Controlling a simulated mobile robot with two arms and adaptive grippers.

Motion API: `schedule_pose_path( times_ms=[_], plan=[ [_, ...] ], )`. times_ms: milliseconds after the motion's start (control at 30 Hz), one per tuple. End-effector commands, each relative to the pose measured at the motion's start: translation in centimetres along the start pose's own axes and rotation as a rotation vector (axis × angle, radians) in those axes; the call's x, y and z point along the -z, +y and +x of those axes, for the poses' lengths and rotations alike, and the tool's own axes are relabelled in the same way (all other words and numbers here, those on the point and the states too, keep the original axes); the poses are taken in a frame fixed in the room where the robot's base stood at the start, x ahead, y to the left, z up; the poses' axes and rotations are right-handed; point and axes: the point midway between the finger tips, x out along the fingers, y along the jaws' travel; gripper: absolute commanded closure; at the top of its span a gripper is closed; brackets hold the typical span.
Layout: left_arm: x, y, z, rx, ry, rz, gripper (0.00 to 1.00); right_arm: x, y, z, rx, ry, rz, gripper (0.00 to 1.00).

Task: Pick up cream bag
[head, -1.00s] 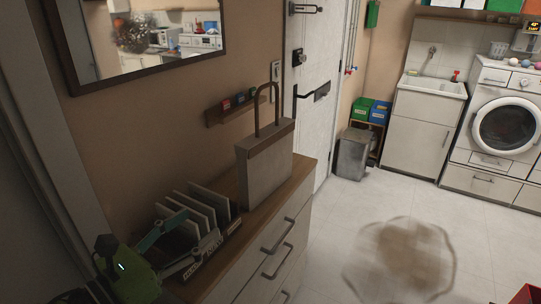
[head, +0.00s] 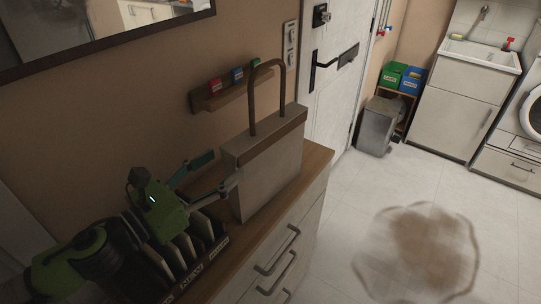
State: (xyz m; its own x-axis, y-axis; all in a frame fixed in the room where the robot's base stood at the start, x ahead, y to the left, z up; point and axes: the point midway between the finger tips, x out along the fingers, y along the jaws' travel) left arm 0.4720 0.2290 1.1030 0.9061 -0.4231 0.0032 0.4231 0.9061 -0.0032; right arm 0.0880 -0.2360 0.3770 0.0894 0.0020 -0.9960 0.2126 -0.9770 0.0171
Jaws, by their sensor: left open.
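The cream bag (head: 268,170) stands upright on the wooden top of a drawer cabinet, with a brown band along its top and a tall brown loop handle (head: 252,95). My left gripper (head: 222,170) is green with grey fingers. It is open and empty, just left of the bag, its fingers pointing towards the bag's left side. The lower finger overlaps the bag's left edge in the picture; I cannot tell whether it touches. My right gripper is not in view.
A dark file holder (head: 222,241) stands below my left gripper, left of the bag. A wall rack (head: 222,97) with small coloured boxes hangs behind the bag. A grey bin (head: 377,127) stands by the door. A brown stain (head: 420,250) marks the open floor.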

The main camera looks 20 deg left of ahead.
Motion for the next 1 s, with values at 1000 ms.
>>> schedule_pose_path(
  times_ms=[1000],
  plan=[
    [-0.1, 0.0, 7.8, 0.000, 0.002, 0.002, 0.44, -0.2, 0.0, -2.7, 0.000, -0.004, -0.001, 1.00]
  ],
)
